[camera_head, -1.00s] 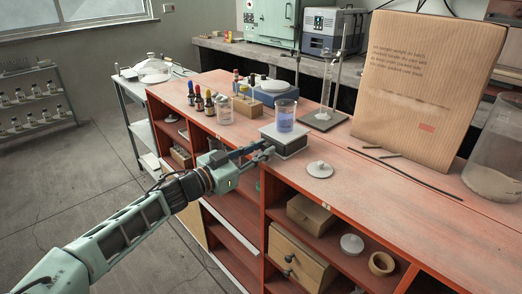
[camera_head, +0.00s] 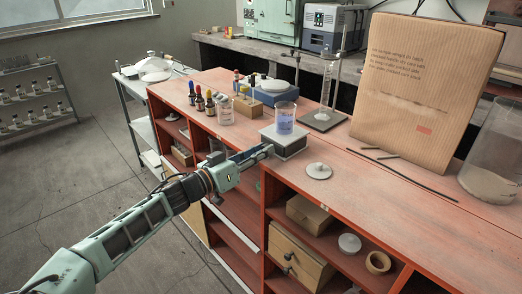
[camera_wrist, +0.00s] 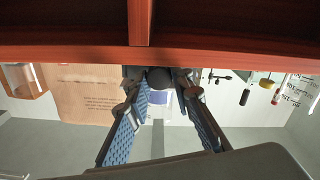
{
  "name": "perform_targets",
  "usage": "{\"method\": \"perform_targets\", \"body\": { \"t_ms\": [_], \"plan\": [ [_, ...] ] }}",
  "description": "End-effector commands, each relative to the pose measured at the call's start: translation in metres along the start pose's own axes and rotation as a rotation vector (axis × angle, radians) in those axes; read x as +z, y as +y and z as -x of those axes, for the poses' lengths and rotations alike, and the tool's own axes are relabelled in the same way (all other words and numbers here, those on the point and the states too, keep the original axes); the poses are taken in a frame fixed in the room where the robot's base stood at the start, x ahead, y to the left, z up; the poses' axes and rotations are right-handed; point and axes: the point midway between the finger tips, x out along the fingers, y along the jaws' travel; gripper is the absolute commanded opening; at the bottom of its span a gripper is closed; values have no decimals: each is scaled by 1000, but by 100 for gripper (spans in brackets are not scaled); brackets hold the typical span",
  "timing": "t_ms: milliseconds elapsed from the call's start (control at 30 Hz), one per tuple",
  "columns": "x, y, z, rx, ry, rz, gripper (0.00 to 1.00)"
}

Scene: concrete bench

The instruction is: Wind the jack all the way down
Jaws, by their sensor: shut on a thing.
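The jack (camera_head: 284,143) is a low, grey-topped block on the red bench, near its front edge. A glass beaker of blue liquid (camera_head: 285,122) stands upright on its plate. My gripper (camera_head: 265,150) reaches the jack's front left side from over the bench edge. In the wrist view, which looks upside down, my gripper's blue-padded fingers (camera_wrist: 161,83) close around a dark round knob (camera_wrist: 160,74) on the jack. In the head view the knob is hidden by the fingers. The beaker shows partly behind the fingers in the wrist view.
Dropper bottles (camera_head: 199,101), another beaker (camera_head: 225,113) and a wooden block (camera_head: 246,108) stand left of the jack. A white lid (camera_head: 319,171) lies to its right. A ring stand with a cylinder (camera_head: 325,100) and a large carton (camera_head: 425,90) stand behind.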

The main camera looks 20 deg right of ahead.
Motion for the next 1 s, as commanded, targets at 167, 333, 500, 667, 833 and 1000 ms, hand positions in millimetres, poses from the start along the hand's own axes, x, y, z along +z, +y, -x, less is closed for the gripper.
{"method": "perform_targets", "body": {
  "t_ms": [167, 333, 500, 667, 833, 1000],
  "plan": [
    [0, 0, 0, 0, 0, -1, 33],
    [0, 0, 0, 0, 0, -1, 39],
    [0, 0, 1, -1, 0, -2, 39],
    [0, -1, 17, -4, 1, -2, 39],
    [0, -2, 53, -7, 0, -2, 39],
    [0, -1, 88, -5, 0, -2, 39]
  ]
}}
